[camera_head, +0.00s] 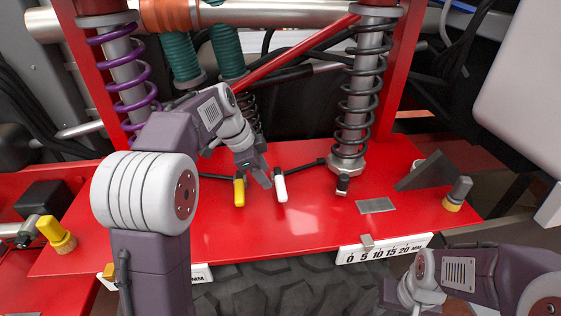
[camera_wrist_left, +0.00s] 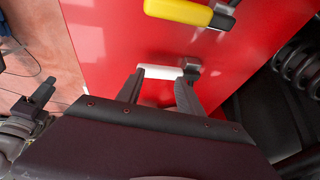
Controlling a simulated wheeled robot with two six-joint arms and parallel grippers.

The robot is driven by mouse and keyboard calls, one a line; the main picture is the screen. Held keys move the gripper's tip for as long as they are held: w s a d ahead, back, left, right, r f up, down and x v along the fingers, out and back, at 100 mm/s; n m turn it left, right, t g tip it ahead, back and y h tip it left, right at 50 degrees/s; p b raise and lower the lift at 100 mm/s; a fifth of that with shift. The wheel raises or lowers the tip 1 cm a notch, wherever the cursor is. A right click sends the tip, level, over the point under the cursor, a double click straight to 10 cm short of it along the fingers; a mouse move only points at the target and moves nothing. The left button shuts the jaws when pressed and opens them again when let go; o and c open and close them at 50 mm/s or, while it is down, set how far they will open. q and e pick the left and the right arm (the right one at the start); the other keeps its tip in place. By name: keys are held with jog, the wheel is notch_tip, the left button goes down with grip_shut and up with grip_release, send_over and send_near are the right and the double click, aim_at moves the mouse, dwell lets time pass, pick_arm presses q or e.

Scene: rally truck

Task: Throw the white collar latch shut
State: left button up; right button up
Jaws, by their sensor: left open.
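The white collar latch (camera_head: 280,185) is a short white lever on the red panel, below the spring shock. It points toward the front of the panel in the head view. My left gripper (camera_head: 258,181) is open just to its left and above the panel. In the left wrist view the white lever (camera_wrist_left: 160,72) lies across the gap at the fingertips (camera_wrist_left: 160,88), with its metal end at the right finger. I cannot tell whether a finger touches it. My right arm is at lower right; its gripper (camera_head: 388,294) is only partly visible.
A yellow-handled lever (camera_head: 239,192) stands close to the left of the white one, and also shows in the left wrist view (camera_wrist_left: 180,12). Coil springs (camera_head: 357,95) rise behind. A millimetre scale (camera_head: 385,249) is on the front edge. The red panel's front middle is clear.

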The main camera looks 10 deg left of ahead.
pick_arm(q)
jog(key=b+v, duration=0.1)
jog(key=v, duration=0.8)
jog(key=shift+d, duration=0.25)
